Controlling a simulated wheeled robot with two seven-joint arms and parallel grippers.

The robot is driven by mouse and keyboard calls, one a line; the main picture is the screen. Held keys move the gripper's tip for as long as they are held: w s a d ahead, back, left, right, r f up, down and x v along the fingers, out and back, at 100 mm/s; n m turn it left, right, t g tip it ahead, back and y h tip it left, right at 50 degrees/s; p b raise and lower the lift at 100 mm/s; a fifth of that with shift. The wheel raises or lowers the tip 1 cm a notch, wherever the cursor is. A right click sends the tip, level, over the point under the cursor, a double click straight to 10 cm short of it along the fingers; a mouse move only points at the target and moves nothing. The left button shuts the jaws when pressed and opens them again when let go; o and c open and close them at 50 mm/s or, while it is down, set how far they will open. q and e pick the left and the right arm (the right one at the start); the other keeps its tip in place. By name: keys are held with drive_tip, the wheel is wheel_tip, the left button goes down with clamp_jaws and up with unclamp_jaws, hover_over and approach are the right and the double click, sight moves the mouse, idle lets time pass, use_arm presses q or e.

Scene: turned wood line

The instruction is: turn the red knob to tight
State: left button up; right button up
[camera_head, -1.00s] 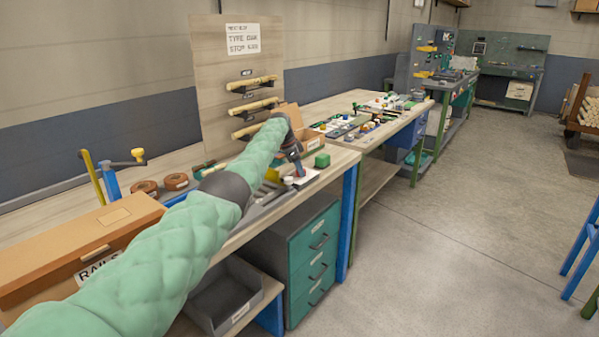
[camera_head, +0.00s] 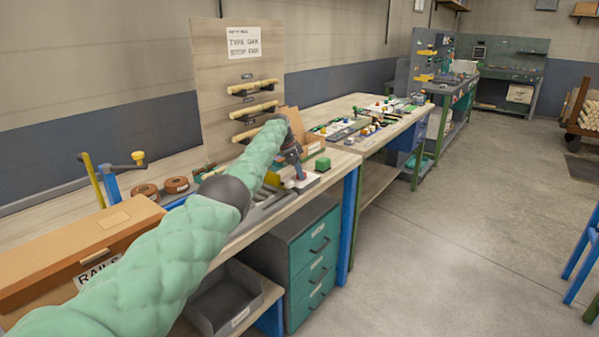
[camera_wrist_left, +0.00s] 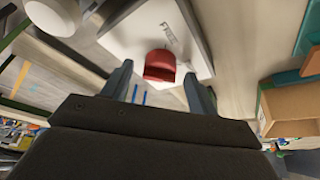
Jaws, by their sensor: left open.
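The red knob (camera_wrist_left: 160,66) sits on a white plate (camera_wrist_left: 140,30) with lettering that looks like "FREE" in the left wrist view. My left gripper (camera_wrist_left: 160,85) is open, with one finger on each side of the knob's near end; I cannot tell whether they touch it. In the head view the left gripper (camera_head: 298,173) is low over the workbench, at the white-topped block, and the knob shows there only as a small red spot (camera_head: 301,176). My right gripper is not in view.
A green block (camera_head: 322,163) stands just right of the gripper, with an open cardboard box (camera_head: 313,143) behind. A white round thing (camera_wrist_left: 55,14) shows at the left wrist view's upper left. The bench's front edge is close by. An orange RAILS box (camera_head: 60,255) lies at front left.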

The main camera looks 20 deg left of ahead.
use_arm(q)
drive_tip(key=v, duration=0.7)
drive_tip(key=shift+b, duration=0.4)
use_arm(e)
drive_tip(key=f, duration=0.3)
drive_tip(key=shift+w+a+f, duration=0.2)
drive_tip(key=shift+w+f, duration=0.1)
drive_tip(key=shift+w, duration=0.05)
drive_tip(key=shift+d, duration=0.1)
